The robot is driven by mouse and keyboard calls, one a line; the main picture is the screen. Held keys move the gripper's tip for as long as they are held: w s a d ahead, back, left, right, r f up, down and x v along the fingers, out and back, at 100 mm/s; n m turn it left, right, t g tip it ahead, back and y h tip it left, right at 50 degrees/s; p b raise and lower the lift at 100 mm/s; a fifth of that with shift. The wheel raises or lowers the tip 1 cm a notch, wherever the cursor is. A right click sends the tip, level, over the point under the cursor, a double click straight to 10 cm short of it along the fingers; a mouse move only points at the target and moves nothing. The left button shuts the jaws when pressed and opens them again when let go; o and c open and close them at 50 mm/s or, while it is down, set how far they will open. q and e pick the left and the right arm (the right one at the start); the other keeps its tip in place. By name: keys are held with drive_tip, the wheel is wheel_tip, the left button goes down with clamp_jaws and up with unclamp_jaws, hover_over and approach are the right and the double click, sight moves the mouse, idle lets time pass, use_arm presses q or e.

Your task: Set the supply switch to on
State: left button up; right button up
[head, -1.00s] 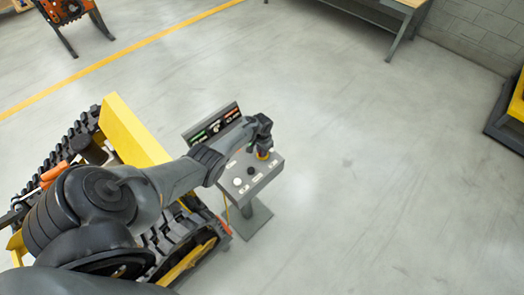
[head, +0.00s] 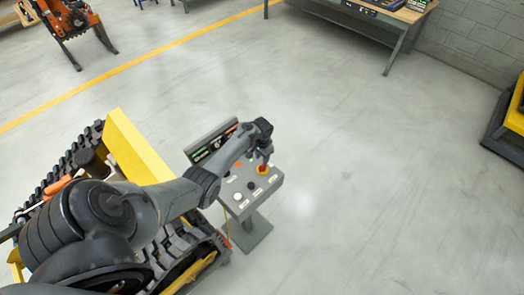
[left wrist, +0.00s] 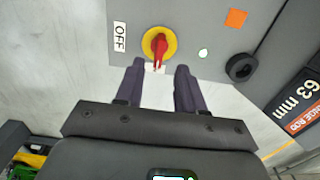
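The supply switch (head: 262,170) is a red handle on a yellow disc, on the grey control box. In the left wrist view the switch (left wrist: 159,44) has its handle lying roughly up and down in the picture, its narrow end towards my gripper. An OFF label (left wrist: 120,37) is left of the disc. My right gripper is not in view.
The grey control box (head: 239,207) stands on a post beside a yellow tracked carrier (head: 135,145). Its top has black and white knobs and an orange button; a sign board (head: 212,142) rises behind. A workbench (head: 375,20) stands far off. Floor right of the box is clear.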

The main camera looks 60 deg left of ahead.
sight(262, 165)
use_arm(q)
drive_tip(key=shift+r, duration=1.75)
drive_tip(key=shift+s, duration=0.15)
